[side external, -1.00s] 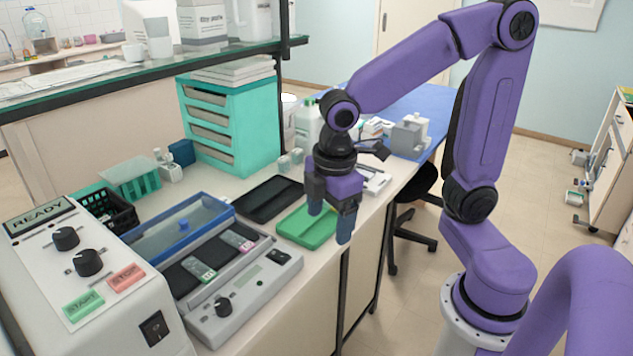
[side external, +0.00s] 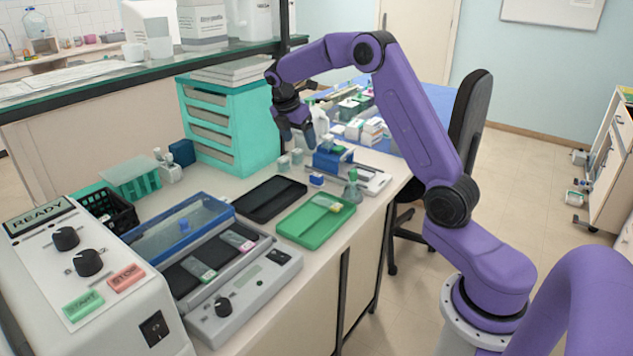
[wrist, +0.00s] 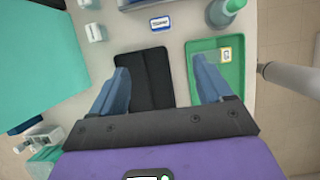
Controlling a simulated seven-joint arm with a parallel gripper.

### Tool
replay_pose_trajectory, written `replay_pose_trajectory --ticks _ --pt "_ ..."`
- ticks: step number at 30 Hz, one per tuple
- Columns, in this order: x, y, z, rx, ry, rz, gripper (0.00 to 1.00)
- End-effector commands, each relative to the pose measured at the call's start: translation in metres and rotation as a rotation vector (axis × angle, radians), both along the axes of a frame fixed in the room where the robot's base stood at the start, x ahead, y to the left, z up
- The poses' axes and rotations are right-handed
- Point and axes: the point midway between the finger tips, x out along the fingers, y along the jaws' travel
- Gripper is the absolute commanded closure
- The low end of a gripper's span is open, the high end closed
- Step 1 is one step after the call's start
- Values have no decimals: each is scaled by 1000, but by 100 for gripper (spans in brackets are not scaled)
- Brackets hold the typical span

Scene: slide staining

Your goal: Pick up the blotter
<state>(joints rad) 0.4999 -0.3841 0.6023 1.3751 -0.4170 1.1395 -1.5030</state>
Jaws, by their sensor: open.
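My gripper (side external: 297,137) is open and empty, raised above the bench near the front of the teal drawer unit. In the wrist view its two blue fingers (wrist: 162,85) are spread wide, with the black tray (wrist: 146,78) below between them. No piece can be named the blotter with certainty.
The green tray (side external: 298,235) holds a slide (side external: 335,207). A dropper bottle (side external: 352,187) stands behind it. The teal drawers (side external: 232,125) and small clear jars (side external: 284,162) are close to my gripper. The staining station (side external: 262,285) sits in front.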

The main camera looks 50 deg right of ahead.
Motion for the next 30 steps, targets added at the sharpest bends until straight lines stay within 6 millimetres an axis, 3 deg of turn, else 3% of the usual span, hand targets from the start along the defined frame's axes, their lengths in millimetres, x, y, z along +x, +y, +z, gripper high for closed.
replay_pose_trajectory --ticks 7,21,30 --pt "2 -23 -14 -13 21 10 21" --pt "1 -54 -93 -11 21 9 21" --pt "2 -64 -116 -12 18 9 21"
